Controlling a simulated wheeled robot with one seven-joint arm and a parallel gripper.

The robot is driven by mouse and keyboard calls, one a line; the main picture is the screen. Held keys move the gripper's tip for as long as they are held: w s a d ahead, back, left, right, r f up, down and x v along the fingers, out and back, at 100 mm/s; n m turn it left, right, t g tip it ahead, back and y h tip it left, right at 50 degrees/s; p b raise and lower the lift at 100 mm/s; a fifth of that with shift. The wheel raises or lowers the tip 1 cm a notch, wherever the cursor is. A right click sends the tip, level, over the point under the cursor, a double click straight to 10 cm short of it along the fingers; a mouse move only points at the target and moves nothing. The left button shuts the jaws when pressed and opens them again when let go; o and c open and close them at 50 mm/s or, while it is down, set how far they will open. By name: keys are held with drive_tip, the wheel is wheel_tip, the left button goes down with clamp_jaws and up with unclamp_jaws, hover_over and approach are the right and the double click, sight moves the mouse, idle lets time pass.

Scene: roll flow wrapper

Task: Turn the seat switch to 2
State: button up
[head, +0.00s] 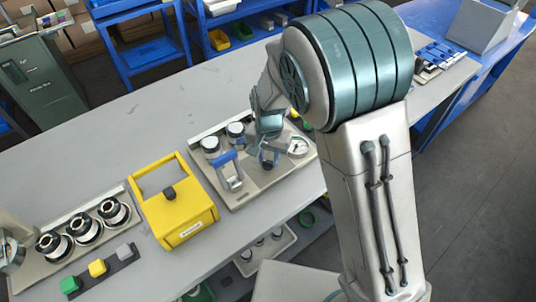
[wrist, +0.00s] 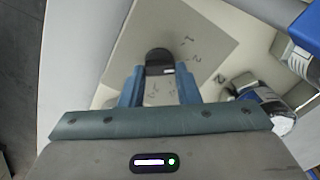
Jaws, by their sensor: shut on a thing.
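The seat switch shows in the wrist view as a black knob (wrist: 158,56) on a pale plate (wrist: 205,28). Dark marks that look like a 1 and a 2 are printed to the right of the knob. More faint marks lie below it, between the fingers. My gripper (wrist: 159,74) has its two blue fingers closed on the knob's sides. Which mark the knob points to is unclear.
On the panel, a blue-handled clamp (head: 229,170) and a round gauge (head: 298,146) stand close to my gripper. A yellow box (head: 180,208) with a handle sits left of the panel. Black-and-white rolls (head: 83,228) stand farther left. The bench (head: 110,135) behind is clear.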

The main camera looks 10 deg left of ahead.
drive_tip(key=shift+w, duration=0.1)
idle(0.3)
drive_tip(key=o, duration=1)
drive_tip(key=shift+r, duration=0.1)
wheel_tip(320, 180, up, 14)
drive_tip(key=shift+f, duration=0.15)
